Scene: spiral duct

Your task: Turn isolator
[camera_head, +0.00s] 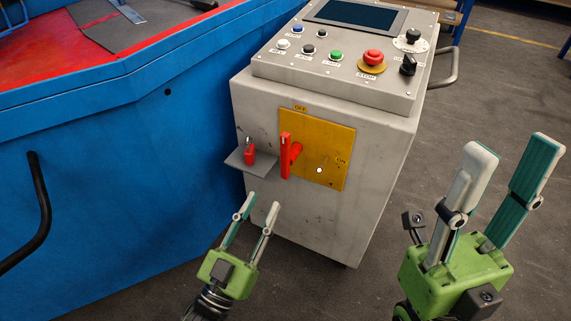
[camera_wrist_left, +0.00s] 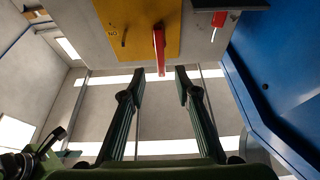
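The isolator is a red handle (camera_head: 286,156) on a yellow plate (camera_head: 325,150) on the front of the grey control cabinet. The handle stands upright, its top towards the OFF label, with ON at the plate's right. My left gripper (camera_head: 256,212) is open and empty, below and in front of the handle, not touching it. In the left wrist view the handle (camera_wrist_left: 159,48) shows ahead between the open fingers (camera_wrist_left: 160,84). My right gripper (camera_head: 506,165) is open and empty, raised to the right of the cabinet.
A red padlock (camera_head: 249,154) sits at a small grey shelf (camera_head: 238,161) left of the plate. The cabinet top (camera_head: 335,80) carries buttons, a red stop button (camera_head: 372,58) and a screen. A blue machine (camera_head: 130,150) stands close on the left.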

